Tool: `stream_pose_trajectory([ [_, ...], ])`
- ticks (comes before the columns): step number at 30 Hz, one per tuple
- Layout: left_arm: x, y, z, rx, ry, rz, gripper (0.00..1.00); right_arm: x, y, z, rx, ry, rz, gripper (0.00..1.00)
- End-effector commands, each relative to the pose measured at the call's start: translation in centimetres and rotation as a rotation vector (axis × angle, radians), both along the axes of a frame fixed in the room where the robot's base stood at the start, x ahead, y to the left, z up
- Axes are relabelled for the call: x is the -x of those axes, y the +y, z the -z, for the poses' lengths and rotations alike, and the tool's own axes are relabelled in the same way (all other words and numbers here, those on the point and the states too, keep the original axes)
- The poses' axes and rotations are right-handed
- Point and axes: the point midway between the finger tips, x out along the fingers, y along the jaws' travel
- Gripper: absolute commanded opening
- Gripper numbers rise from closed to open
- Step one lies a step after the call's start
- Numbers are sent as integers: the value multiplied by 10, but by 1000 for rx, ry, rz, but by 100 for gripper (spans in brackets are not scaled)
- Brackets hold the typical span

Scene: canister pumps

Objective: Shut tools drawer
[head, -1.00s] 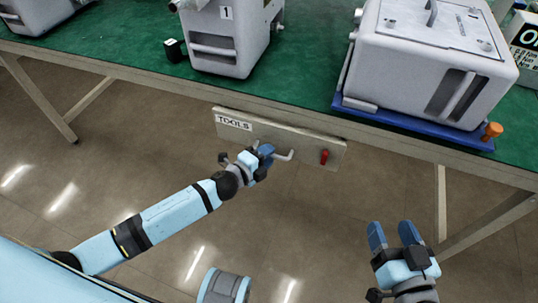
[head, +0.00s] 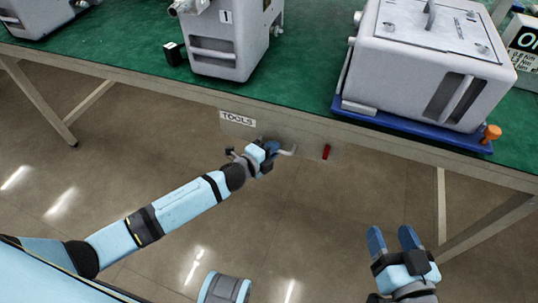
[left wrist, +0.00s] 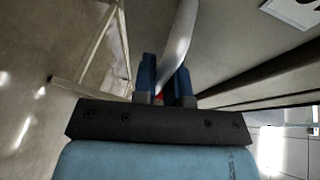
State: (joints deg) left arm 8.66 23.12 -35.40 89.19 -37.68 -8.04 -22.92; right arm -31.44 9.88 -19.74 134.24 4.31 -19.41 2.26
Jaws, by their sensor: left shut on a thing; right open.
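The tools drawer (head: 306,143) is under the green-topped bench. Its grey front carries a white TOOLS label (head: 238,118) and a red tab (head: 326,152). The front now sits close up under the bench edge; I cannot tell whether a small gap is left. My left gripper (head: 270,150) is shut on the drawer's pale bar handle (head: 289,151), and the handle (left wrist: 180,45) runs between the blue fingers (left wrist: 167,85) in the left wrist view. My right gripper (head: 393,240) is open and empty, over the floor at the lower right, apart from the drawer.
On the bench (head: 310,85) stand a grey canister unit marked 1 (head: 222,50) and a larger grey case (head: 425,65) on a blue tray (head: 410,120) with an orange knob (head: 491,133). A bench leg (head: 441,205) is at the right. The floor in front is clear.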

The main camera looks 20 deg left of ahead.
Motion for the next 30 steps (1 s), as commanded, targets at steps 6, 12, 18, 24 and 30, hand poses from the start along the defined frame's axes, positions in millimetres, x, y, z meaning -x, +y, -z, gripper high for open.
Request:
stream_pose_trajectory([
  [6, -13, 0, 0, 0, 0, -2, 0, 0, -1, 11, 16, 31, 3, 61],
  [12, -14, 1, -1, 0, -2, -4, 19, -1, -2, 9, 13, 26, 4, 61],
  [18, -13, 0, -2, 0, -2, -2, 36, -2, -2, 4, 10, 16, 6, 61],
  [24, -13, -1, -2, 2, -4, 0, 36, -2, -2, 2, 8, 12, 7, 61],
  [30, 2, 6, -4, 0, 0, -1, 36, -2, -3, 0, 19, 20, 7, 61],
])
